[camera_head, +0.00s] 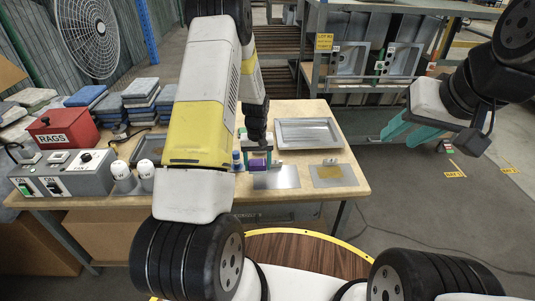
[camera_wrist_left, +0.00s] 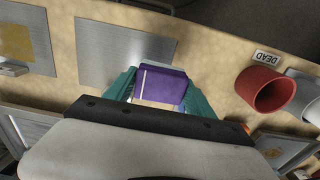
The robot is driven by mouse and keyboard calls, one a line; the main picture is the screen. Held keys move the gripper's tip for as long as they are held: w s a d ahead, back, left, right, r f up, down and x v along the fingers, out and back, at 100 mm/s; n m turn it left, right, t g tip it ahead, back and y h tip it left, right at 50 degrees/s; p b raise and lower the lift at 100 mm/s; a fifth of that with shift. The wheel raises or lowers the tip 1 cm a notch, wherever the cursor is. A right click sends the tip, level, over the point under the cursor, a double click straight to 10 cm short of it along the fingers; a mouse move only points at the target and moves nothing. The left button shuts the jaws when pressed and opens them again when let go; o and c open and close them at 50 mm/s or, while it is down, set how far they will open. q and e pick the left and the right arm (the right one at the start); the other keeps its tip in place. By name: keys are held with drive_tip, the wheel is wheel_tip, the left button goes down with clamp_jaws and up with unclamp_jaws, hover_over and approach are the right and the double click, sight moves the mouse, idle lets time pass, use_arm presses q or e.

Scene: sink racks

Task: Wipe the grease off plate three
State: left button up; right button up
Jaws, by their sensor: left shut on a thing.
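My left gripper (camera_head: 259,158) is shut on a purple block (camera_head: 258,165). In the left wrist view the purple block (camera_wrist_left: 162,87) sits between the teal fingers (camera_wrist_left: 160,92). A bare grey metal plate (camera_head: 280,178) lies beside the block and shows no clear grease; it also shows in the left wrist view (camera_wrist_left: 125,50). To its right, another plate (camera_head: 320,182) carries a yellowish grease patch, visible at the wrist view's left edge (camera_wrist_left: 12,58). I cannot read which plate is three. My right gripper (camera_head: 410,132) is open and empty, off the table's right side.
A grey metal tray (camera_head: 308,133) lies behind the plates. A red RAGS box (camera_head: 63,128), folded cloth stacks (camera_head: 141,92) and a switch box (camera_head: 62,173) stand on the left. A red cup (camera_wrist_left: 268,90) and a DEAD label (camera_wrist_left: 268,57) show in the wrist view.

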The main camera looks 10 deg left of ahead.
use_arm(q)
drive_tip(key=shift+r, duration=2.55)
